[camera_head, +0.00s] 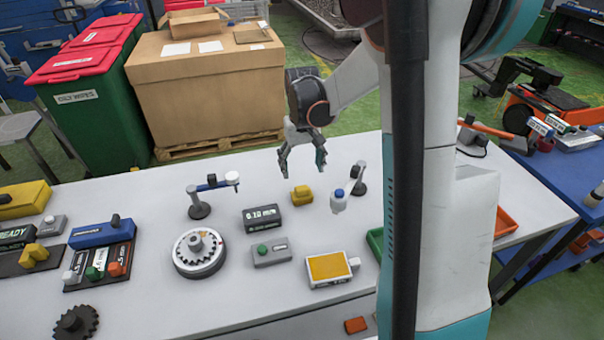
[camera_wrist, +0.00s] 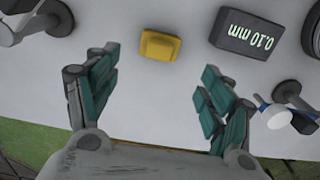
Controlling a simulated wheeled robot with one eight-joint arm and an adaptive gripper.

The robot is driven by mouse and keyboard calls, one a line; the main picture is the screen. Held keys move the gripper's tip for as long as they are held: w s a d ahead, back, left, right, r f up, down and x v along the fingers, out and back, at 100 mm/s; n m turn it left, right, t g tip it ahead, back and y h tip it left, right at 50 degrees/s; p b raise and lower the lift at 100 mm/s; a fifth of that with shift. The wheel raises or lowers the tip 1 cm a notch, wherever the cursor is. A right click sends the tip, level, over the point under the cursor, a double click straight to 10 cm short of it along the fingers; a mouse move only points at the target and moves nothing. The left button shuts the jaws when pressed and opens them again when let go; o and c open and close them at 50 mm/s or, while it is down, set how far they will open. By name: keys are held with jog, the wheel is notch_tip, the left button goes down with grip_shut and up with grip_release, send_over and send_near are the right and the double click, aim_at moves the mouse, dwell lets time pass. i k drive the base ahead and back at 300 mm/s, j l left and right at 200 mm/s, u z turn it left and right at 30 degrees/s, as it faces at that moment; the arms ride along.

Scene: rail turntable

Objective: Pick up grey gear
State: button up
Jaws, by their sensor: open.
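A grey gear (camera_head: 197,243) with a raised hub sits on a round white turntable (camera_head: 200,268) at the middle left of the table. A second, darker grey gear (camera_head: 76,322) lies flat near the table's front left edge. My gripper (camera_head: 303,160) is open and empty above the back of the table, to the right of and behind both gears. In the wrist view its spread fingers (camera_wrist: 160,85) have only bare table between them. A dark round edge at the right border of the wrist view is cut off; I cannot tell whether it belongs to the turntable.
A yellow block (camera_head: 301,195) and a dark display (camera_head: 262,218) reading 0.10 mm stand near my gripper. Two small stands, one on the left (camera_head: 199,205) and one on the right (camera_head: 359,185), rise above the table. A yellow-topped box (camera_head: 330,268) lies in front.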

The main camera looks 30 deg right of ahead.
aim_at(195, 247)
jog(key=k+l+u, duration=0.15)
jog(key=u, duration=0.2)
jog(key=k+u, duration=0.3)
